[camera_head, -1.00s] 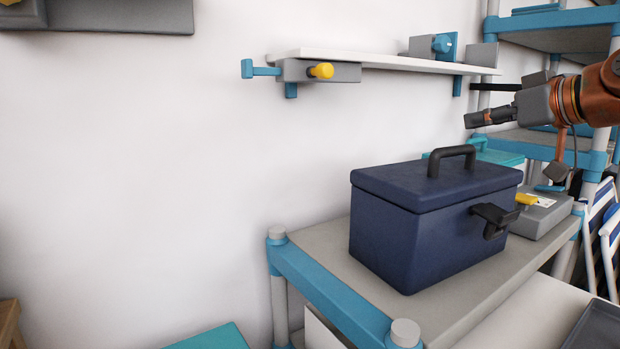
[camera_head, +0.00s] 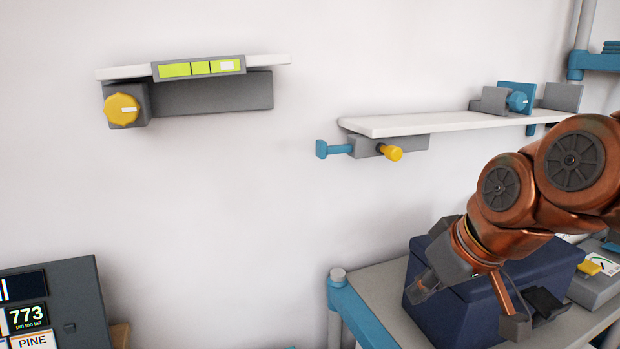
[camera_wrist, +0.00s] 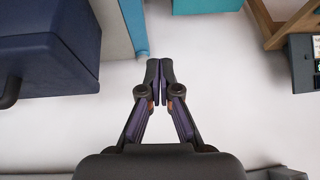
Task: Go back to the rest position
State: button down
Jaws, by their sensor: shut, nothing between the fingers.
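My gripper (camera_wrist: 160,85) is shut and empty, its two dark fingertips together in the middle of the wrist view. In the head view my copper-coloured arm reaches in from the right, and the gripper (camera_head: 424,288) hangs in front of the dark blue toolbox (camera_head: 445,315), hiding much of it. The toolbox stands on a grey shelf top with blue edges (camera_head: 360,318). It also shows at the left of the wrist view (camera_wrist: 48,65), apart from the fingers.
A wall shelf (camera_head: 420,124) with a yellow knob (camera_head: 391,153) is behind my arm. Another shelf (camera_head: 280,61) with a yellow dial (camera_head: 121,110) is at upper left. A dark display unit (camera_head: 65,300) stands at lower left. The white wall between is bare.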

jog(key=s+d+f+m+g+h+p, duration=0.1)
jog(key=s+f+m+g+p, duration=0.1)
jog(key=s+p, duration=0.4)
jog(key=s+d+f+m+g+h+p, duration=0.1)
jog(key=s+f+m+g+h+p, duration=0.1)
jog(key=s+p, duration=0.5)
jog(key=s+f+g, duration=0.1)
jog(key=s+g, duration=0.1)
jog(key=s, duration=0.4)
jog(key=shift+d+f+g, duration=0.15)
jog(key=shift+g, duration=0.25)
jog(key=shift+d, duration=0.1)
